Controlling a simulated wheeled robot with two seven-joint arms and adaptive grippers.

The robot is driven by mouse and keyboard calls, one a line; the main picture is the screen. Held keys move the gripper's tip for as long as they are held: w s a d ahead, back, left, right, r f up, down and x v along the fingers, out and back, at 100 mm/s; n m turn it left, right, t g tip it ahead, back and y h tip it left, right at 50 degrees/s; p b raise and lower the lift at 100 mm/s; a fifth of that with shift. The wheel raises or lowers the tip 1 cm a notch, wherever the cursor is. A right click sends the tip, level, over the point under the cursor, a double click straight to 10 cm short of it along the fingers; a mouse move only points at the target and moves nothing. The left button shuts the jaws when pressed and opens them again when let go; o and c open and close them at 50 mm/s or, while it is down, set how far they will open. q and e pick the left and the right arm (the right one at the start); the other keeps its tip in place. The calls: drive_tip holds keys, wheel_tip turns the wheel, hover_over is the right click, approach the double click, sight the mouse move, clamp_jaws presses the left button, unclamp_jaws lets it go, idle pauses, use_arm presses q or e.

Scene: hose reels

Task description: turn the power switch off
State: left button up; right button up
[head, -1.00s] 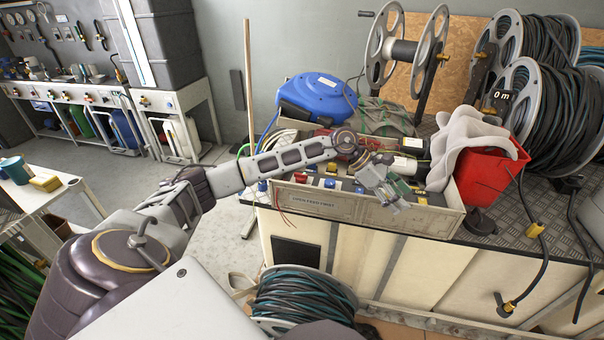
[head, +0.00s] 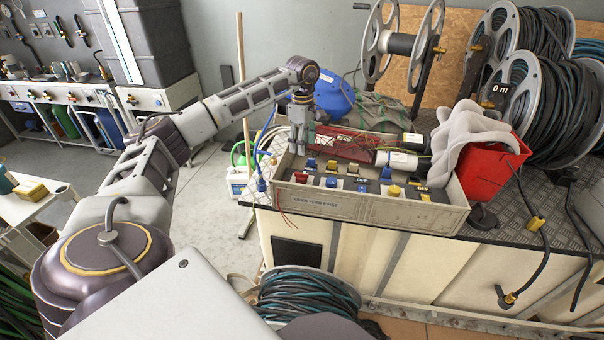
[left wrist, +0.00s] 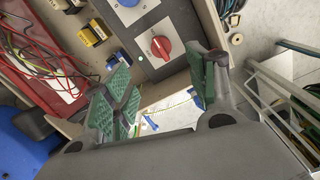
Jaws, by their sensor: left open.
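A red rotary switch (left wrist: 161,47) sits on a grey plate in the left wrist view, with a small green spot beside it. I cannot read its setting. In the head view a small red knob (head: 301,177), apparently this switch, is at the left end of the grey open box (head: 345,207). My left gripper (head: 300,147) points down above that end of the box. In the left wrist view its green-padded fingers (left wrist: 163,78) are apart, with nothing between them, and the switch shows beyond the gap. My right gripper is not in view.
Blue and yellow connectors (head: 393,191) sit along the box, with a red tray of wires (head: 340,143) behind. A red bucket (head: 490,170) with a grey wavy piece stands at the right. Hose reels (head: 560,100) fill the back right. A wooden pole (head: 241,70) rises left of the bench.

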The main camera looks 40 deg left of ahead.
use_arm(q)
drive_tip(key=b, duration=0.1)
hover_over(302, 173)
wheel_tip(302, 173, down, 6)
drive_tip(key=shift+f, duration=0.2)
wheel_tip(302, 173, down, 6)
drive_tip(key=shift+f+b, duration=0.1)
drive_tip(key=shift+b, duration=0.35)
drive_tip(key=shift+f, duration=0.55)
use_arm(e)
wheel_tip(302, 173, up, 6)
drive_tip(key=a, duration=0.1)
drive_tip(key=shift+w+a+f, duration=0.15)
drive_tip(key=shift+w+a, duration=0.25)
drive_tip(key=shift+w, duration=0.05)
use_arm(q)
drive_tip(key=c, duration=1)
drive_tip(key=shift+c, duration=0.2)
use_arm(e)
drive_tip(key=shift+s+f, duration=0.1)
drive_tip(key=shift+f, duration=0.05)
